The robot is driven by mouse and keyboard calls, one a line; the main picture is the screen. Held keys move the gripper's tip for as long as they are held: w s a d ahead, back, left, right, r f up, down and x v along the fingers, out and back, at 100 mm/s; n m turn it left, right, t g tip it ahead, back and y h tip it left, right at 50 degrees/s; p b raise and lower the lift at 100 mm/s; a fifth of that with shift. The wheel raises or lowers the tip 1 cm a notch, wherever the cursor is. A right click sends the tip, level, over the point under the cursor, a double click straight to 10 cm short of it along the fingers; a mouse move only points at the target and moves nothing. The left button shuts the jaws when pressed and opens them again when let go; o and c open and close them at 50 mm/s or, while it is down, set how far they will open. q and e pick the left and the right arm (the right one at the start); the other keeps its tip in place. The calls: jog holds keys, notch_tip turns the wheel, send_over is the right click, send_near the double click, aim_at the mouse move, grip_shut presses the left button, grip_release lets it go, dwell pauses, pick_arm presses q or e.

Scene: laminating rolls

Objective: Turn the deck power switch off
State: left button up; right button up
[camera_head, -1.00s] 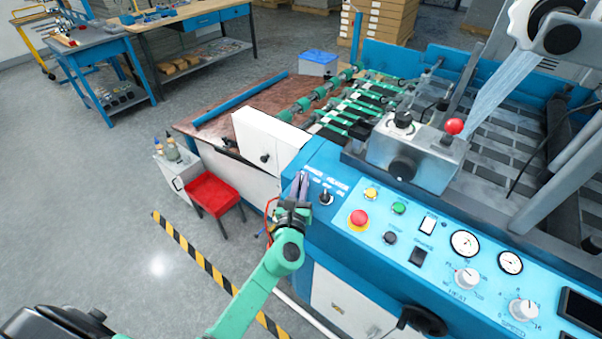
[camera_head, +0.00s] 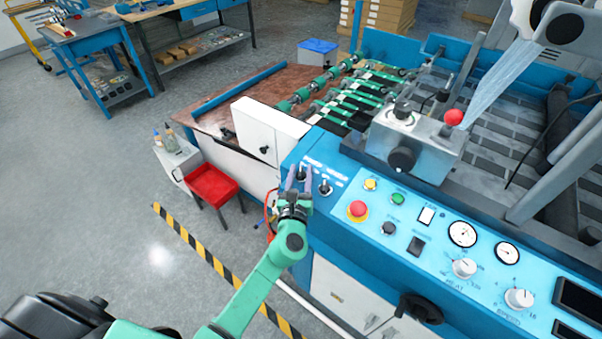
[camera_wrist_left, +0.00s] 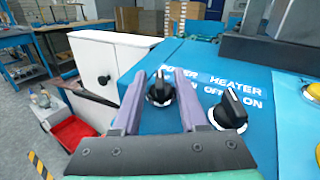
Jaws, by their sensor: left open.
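The deck power switch (camera_wrist_left: 160,88) is a black rotary knob on the blue panel, left of the printed heater label. It stands between my left gripper's two fingers in the left wrist view, and I cannot tell whether they touch it. In the head view the power switch (camera_head: 301,173) shows between the fingertips. My left gripper (camera_head: 298,181) is open; its purple fingers (camera_wrist_left: 182,80) straddle the knob. The similar heater switch (camera_wrist_left: 230,109) sits just to the right, outside the fingers, and also shows in the head view (camera_head: 325,187). My right gripper is out of view.
The red stop button (camera_head: 358,209) and several knobs and gauges lie right of the switches. A white box-shaped cover (camera_head: 268,132) rises just behind left. The grey metal block (camera_head: 412,145) is behind the panel.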

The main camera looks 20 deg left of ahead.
pick_arm(q)
jog(key=shift+s, duration=0.1)
jog(key=s+d+b, duration=0.2)
jog(key=s+b, duration=0.1)
jog(key=s, duration=1.1)
jog(key=shift+s, duration=0.15)
